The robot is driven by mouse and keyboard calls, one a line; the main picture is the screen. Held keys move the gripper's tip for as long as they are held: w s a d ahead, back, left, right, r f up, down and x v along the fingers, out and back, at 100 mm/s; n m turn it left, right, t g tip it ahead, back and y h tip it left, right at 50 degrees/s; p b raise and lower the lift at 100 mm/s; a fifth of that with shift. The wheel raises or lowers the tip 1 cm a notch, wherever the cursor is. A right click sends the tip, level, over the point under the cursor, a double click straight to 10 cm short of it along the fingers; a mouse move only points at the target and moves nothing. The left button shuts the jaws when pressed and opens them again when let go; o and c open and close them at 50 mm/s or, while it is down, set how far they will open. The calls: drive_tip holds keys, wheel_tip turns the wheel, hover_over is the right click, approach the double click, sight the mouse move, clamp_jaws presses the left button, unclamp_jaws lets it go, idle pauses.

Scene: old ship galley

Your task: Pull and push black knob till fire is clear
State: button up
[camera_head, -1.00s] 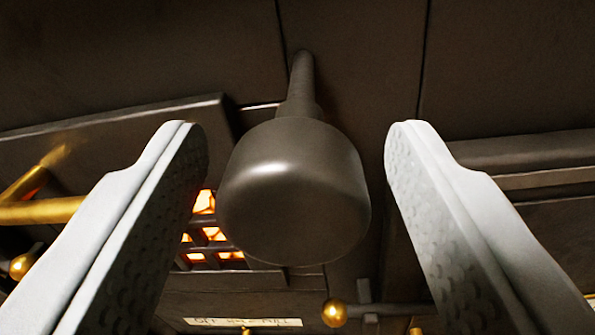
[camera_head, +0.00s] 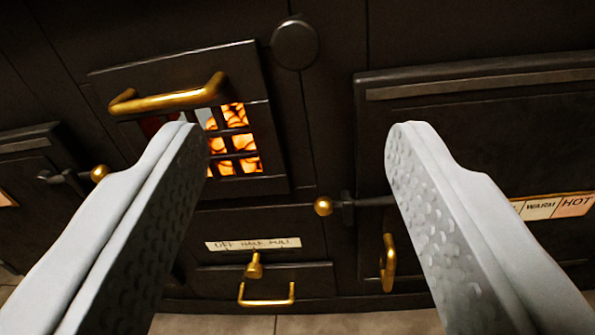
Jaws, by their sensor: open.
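The round black knob (camera_head: 295,43) is on the dark stove front, at the top middle of the view, beside the upper right corner of the firebox door. My gripper (camera_head: 295,140) is open and empty. Its two pale fingers stand wide apart, and the knob lies beyond and above the gap between them, not touched. The fire (camera_head: 232,140) glows orange behind the grate of the firebox door (camera_head: 270,170). The left finger hides part of the door and grate.
A brass handle (camera_head: 170,99) crosses the firebox door. A brass-balled latch (camera_head: 323,206) sits right of centre. Below are a label plate (camera_head: 253,244) and a drawer with a brass pull (camera_head: 266,301). An oven door with a WARM/HOT label (camera_head: 555,206) is at right.

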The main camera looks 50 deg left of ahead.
drive_tip(key=shift+v, duration=1.05)
drive_tip(key=c, duration=0.6)
drive_tip(key=shift+s+a+m, duration=0.1)
drive_tip(key=shift+a+m, duration=0.05)
drive_tip(key=shift+m, duration=0.45)
drive_tip(key=c, duration=0.4)
drive_tip(key=shift+s+a+m+h, duration=0.15)
drive_tip(key=shift+m+h, duration=0.15)
drive_tip(key=shift+m, duration=0.5)
clamp_jaws()
drive_tip(key=m+t+h, duration=0.2)
drive_tip(key=m, duration=1.3)
approach(282, 50)
drive_tip(key=x, duration=0.7)
